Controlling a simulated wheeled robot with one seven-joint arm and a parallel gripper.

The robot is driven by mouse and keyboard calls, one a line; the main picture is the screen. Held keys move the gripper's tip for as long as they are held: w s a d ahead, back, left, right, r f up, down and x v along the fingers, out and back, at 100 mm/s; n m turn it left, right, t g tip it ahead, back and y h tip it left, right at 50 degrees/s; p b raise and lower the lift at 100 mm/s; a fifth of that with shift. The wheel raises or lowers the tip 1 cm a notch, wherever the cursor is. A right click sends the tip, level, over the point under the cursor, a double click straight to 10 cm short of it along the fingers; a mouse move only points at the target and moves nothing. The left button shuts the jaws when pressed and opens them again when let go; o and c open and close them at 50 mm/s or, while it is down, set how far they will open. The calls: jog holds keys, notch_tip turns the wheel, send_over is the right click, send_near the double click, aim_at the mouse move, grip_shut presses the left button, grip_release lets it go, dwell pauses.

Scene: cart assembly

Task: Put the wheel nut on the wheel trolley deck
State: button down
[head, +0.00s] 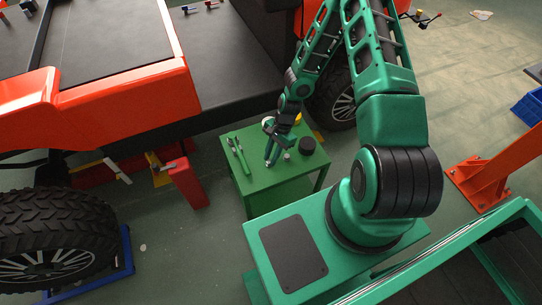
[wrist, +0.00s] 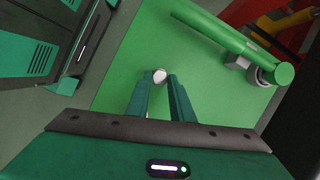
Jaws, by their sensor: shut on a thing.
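The wheel nut (wrist: 159,76) is a small pale grey piece between my fingertips in the wrist view. My gripper (wrist: 160,82) is shut on it, with the green table top behind. In the head view my gripper (head: 269,162) points down over the small green table (head: 262,186); the held nut is too small there to make out clearly. The wheel trolley (head: 127,247) looks to be the blue frame under the large tyre at the lower left, well apart from my gripper. Much of its deck is hidden by the tyre.
Green-handled tools (head: 241,157) lie on the table's left part; one (wrist: 235,40) shows in the wrist view. A small grey piece (head: 287,156) and a black round part (head: 307,145) are to the right. The orange vehicle (head: 120,85) and red stand (head: 187,183) are left of the table.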

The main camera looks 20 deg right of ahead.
jog(key=shift+f, duration=0.35)
jog(key=c, duration=1.5)
grip_release()
jog(key=shift+v, duration=5.35)
